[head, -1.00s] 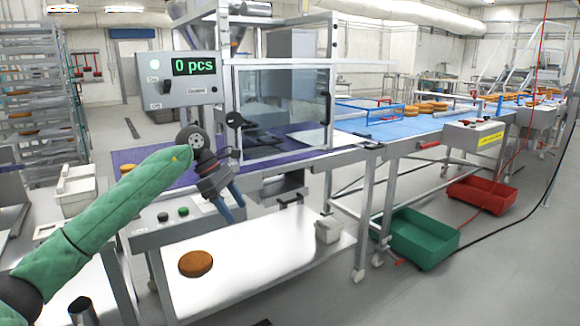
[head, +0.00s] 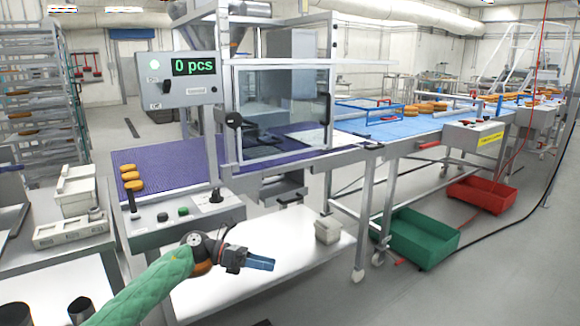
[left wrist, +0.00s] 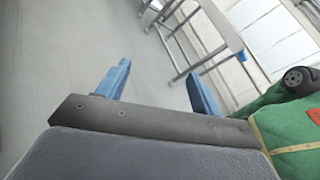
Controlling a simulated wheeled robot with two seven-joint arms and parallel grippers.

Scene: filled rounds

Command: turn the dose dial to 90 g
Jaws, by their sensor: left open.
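A black knob on a pale plate (head: 215,197), which looks like the dose dial, sits at the right end of the low control panel (head: 150,236) in the head view. Its scale and setting are too small to read. My left gripper (head: 261,263) is in front of and below the knob, apart from it, over the white shelf. Its blue fingers point right in the head view. In the left wrist view the two fingers (left wrist: 158,86) stand apart with nothing between them, and floor shows beyond. My right gripper is not in view.
A box with a "0 pcs" display (head: 193,67) stands above the panel. A black (head: 162,217) and a green button (head: 184,211) sit left of the knob. Brown rounds (head: 131,177) lie on the purple belt (head: 165,156).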

